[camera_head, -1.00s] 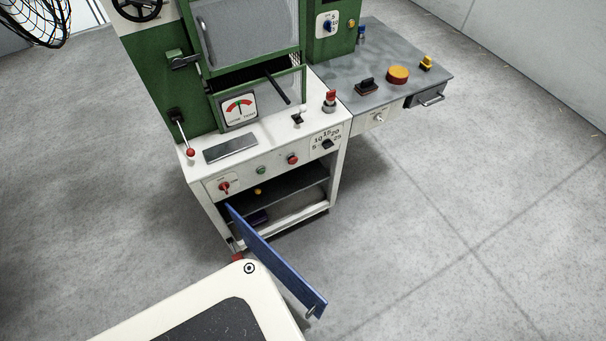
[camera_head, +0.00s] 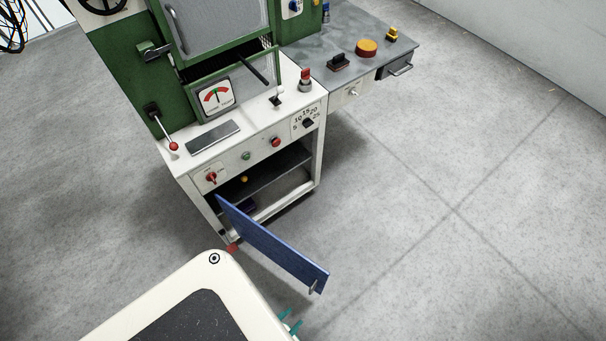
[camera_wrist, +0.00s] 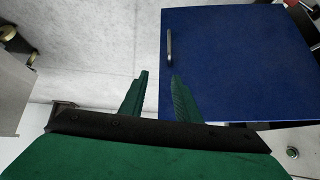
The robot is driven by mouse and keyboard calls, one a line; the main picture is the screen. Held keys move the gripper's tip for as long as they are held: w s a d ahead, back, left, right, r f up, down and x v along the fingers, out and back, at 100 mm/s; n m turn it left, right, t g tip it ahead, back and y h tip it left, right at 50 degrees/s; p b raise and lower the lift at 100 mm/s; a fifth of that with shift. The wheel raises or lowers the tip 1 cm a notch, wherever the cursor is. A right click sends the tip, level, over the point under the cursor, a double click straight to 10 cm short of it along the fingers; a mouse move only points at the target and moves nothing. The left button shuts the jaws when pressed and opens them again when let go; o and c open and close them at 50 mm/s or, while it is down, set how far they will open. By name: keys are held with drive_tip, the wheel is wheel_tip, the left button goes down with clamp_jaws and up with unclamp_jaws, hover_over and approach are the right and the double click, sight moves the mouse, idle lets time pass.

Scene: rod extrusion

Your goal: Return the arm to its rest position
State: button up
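My gripper (camera_head: 290,323) shows in the head view only as teal fingertips at the bottom edge, right of my base. In the wrist view its two green fingers (camera_wrist: 160,76) stand apart with nothing between them. The blue cabinet door (camera_head: 272,243) hangs open on the front of the machine. It also fills the upper right of the wrist view (camera_wrist: 240,70), with its metal handle (camera_wrist: 169,48) beyond the fingertips. The fingers appear clear of the handle. Most of my arm is out of view.
The green and white machine (camera_head: 190,165) stands at the upper left, with levers, knobs and a gauge (camera_head: 216,97). Its lower compartment is open. The floor at right is clear.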

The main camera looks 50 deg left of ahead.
drive_tip(key=w+d+r+t, duration=0.2)
drive_tip(key=d+r, duration=0.1)
drive_tip(key=r, duration=0.5)
drive_tip(key=w+d+r+t, duration=0.3)
drive_tip(key=d+r, duration=0.1)
drive_tip(key=r, duration=0.5)
drive_tip(key=w+d+r+t+h, duration=0.1)
drive_tip(key=w+d+r+t, duration=0.1)
drive_tip(key=r, duration=0.6)
drive_tip(key=shift+w+d+r, duration=0.2)
drive_tip(key=shift+w+d, duration=0.5)
drive_tip(key=shift+d, duration=0.35)
